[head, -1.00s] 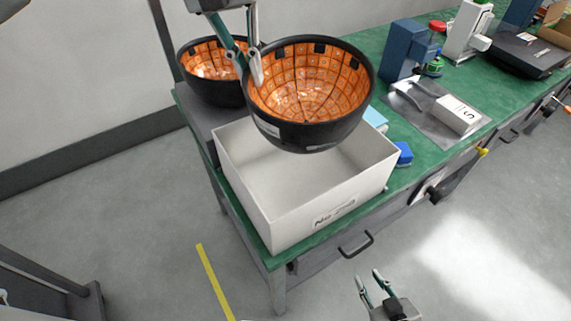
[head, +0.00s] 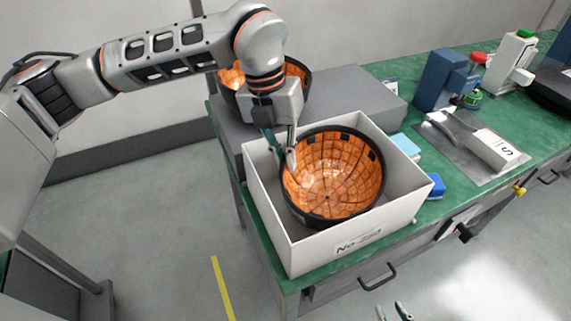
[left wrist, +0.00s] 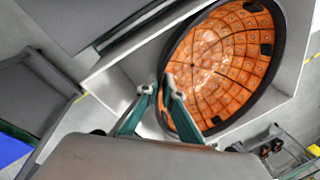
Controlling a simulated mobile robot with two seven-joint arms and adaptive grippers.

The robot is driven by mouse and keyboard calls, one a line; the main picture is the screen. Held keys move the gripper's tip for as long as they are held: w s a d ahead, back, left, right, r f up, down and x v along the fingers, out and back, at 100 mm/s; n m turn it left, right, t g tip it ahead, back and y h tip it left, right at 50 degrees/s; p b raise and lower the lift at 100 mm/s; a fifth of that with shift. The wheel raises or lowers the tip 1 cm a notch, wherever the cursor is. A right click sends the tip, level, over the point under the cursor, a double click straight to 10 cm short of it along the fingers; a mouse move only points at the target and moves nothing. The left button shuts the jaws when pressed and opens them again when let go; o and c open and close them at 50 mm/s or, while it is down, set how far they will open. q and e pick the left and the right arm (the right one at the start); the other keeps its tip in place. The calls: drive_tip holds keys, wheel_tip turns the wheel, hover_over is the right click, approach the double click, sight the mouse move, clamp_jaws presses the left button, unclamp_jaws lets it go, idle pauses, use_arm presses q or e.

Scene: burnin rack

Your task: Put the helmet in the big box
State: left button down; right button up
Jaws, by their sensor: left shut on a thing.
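The helmet (head: 345,180), a black shell with an orange gridded lining, is inside the white big box (head: 305,258), hollow side up and a little tilted. Its rim sits about level with the box's walls; whether it touches the floor is hidden. My left gripper (head: 283,160) is shut on the helmet's left rim. The left wrist view shows the fingers (left wrist: 160,92) at the edge of the helmet (left wrist: 222,65). My right gripper (head: 392,311) shows only its fingertips at the bottom edge, spread apart and empty.
A second black helmet (head: 297,83) with orange lining stands on a grey block (head: 345,90) behind the box, partly hidden by my left arm. Blue items (head: 436,186) lie right of the box on the green bench (head: 405,128). A metal plate (head: 455,150) and machines stand further right.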

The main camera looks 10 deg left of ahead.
use_arm(q)
wheel_tip(320, 180, down, 2)
drive_tip(key=shift+f, duration=0.1)
drive_tip(key=c, duration=2.2)
unclamp_jaws()
